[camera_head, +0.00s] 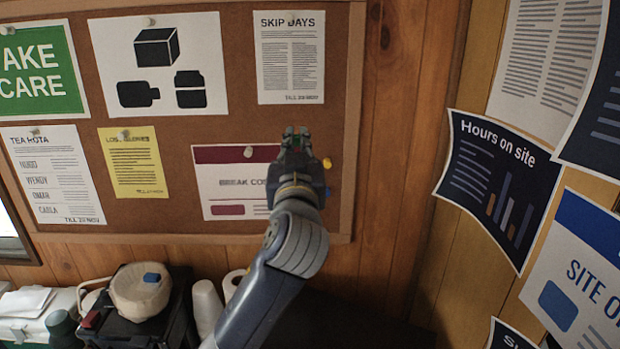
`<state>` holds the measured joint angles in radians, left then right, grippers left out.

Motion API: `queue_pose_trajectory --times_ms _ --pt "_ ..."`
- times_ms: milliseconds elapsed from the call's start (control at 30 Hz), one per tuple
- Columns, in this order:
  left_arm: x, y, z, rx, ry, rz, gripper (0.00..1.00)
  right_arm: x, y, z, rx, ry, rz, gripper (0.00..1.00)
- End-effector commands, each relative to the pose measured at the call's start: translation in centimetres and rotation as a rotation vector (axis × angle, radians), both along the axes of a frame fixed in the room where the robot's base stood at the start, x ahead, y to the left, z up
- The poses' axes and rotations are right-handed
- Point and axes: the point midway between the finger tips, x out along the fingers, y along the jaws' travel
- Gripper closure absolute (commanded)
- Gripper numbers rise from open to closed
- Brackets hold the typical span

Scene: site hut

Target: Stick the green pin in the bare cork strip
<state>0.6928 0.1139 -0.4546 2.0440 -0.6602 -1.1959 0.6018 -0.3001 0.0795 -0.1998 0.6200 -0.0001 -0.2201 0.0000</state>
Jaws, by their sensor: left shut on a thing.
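The cork board (230,60) hangs on the wood wall, with bare cork along its right side and between the notices. My left gripper (296,135) is in front of the board, right of the middle, above and partly over the "Break cost" notice (215,180). It is shut on the green pin (295,141), of which only a small bit of green shows between the fingertips. Whether the pin touches the cork cannot be told. My right gripper is out of view.
A yellow pin (327,163) sits in the cork just right of my gripper, with a blue one close below it. The "Skip days" notice (290,60) hangs above. Cups, paper rolls and a cloth bag (140,290) stand below the board.

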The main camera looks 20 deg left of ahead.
Motion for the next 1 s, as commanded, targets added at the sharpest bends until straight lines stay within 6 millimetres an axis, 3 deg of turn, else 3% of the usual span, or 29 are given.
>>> queue_pose_trajectory --times_ms 33,300,500,700,1000 --pt "0.3 -0.4 -2.7 -0.005 0.009 -0.002 1.00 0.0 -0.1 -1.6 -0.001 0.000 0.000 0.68" --pt "1.2 -3.0 -13.9 -0.016 0.020 0.007 1.00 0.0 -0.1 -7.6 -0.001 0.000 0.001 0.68" --pt "1.4 -5.1 -20.3 -0.013 0.029 0.002 1.00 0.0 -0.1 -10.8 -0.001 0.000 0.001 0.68" --pt "1.3 -6.3 -23.4 -0.007 0.033 -0.005 1.00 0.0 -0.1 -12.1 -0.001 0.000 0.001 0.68" --pt "2.6 -6.1 -23.6 -0.001 0.033 -0.005 1.00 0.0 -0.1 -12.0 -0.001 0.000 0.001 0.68"
